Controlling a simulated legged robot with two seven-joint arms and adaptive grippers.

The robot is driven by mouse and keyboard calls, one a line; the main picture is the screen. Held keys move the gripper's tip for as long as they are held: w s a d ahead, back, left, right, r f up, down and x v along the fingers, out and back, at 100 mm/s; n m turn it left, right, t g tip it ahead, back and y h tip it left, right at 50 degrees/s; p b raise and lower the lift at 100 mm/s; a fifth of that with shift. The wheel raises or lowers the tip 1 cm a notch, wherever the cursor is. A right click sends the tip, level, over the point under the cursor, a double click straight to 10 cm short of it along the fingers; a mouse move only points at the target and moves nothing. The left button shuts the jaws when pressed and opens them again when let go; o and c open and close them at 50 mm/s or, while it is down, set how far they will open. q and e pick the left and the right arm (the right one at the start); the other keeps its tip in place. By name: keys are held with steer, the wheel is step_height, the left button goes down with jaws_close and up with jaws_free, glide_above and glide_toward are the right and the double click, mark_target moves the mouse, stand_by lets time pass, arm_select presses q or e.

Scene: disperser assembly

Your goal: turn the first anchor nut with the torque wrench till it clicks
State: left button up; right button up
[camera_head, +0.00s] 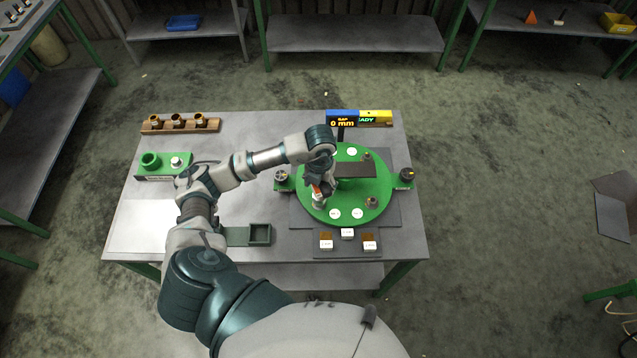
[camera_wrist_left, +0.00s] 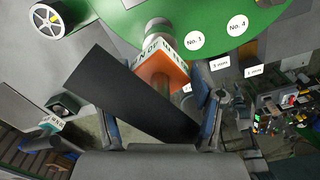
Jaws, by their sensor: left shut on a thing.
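My left gripper (camera_head: 317,183) is over the left front part of the green round plate (camera_head: 345,151). It is shut on the torque wrench (camera_head: 318,200), which shows an orange part and a grey end low over the plate. In the left wrist view, the wrench (camera_wrist_left: 166,75) has an orange block with a lettered white label, and its grey round end meets the green plate. A dark bar (camera_wrist_left: 125,90) crosses in front of my left gripper (camera_wrist_left: 160,112). The first anchor nut under the wrench end is hidden, so I cannot tell its seating. Label No. 1 (camera_wrist_left: 194,41) is beside it.
Another nut (camera_head: 372,202) stands on the plate's right front. A display (camera_head: 342,119) reads "GAP 0 mm". Spacer blocks (camera_head: 326,243) lie in front. A wooden rack (camera_head: 180,126) and green holder (camera_head: 152,162) stand left.

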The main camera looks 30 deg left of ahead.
arm_select(q)
steer(key=shift+f, duration=0.15)
steer(key=shift+f+b, duration=1.35)
steer(key=shift+f, duration=0.05)
